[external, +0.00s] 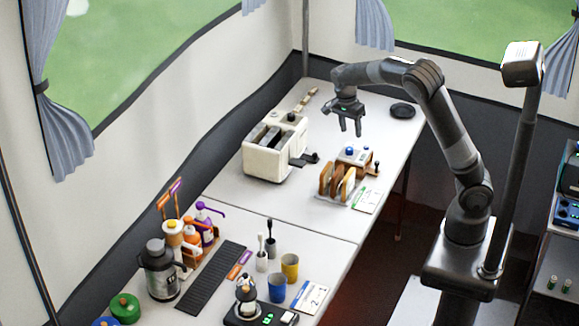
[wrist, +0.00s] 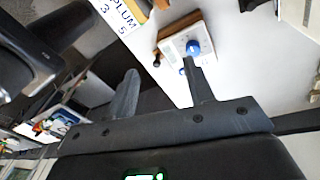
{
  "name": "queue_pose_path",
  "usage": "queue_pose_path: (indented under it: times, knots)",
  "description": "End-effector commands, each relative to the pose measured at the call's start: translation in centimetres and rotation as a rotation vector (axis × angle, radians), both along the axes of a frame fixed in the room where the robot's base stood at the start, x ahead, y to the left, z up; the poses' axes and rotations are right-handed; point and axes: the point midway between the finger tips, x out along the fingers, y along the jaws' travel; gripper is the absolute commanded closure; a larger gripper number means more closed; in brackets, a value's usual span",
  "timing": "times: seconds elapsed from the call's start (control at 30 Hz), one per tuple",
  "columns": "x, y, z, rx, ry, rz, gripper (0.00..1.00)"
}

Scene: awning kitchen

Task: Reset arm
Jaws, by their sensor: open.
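My gripper (external: 350,126) hangs over the far table in the external view, fingers pointing down, open and empty. It is above and behind the wooden rack with slices and the small white box with a blue knob. In the wrist view my gripper (wrist: 160,92) shows two spread fingers with nothing between them. The white box with the blue knob (wrist: 190,42) lies beyond the right fingertip there. My arm is bent, reaching left from its column.
A cream toaster (external: 270,150) stands left of my gripper. The wooden rack (external: 337,182) and knob box (external: 354,155) sit below it. A dark round disc (external: 402,110) lies at the right. Bottles, cups and a scale (external: 260,316) fill the near table.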

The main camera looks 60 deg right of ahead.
Motion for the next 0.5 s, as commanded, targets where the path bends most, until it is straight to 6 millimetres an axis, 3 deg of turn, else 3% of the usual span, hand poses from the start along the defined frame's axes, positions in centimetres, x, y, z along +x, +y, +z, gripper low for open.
queue_pose_path:
  times: [0.5]
  knots:
    - [-8.2, 6.8, 7.3, 0.188, -0.235, 0.694, 0.52]
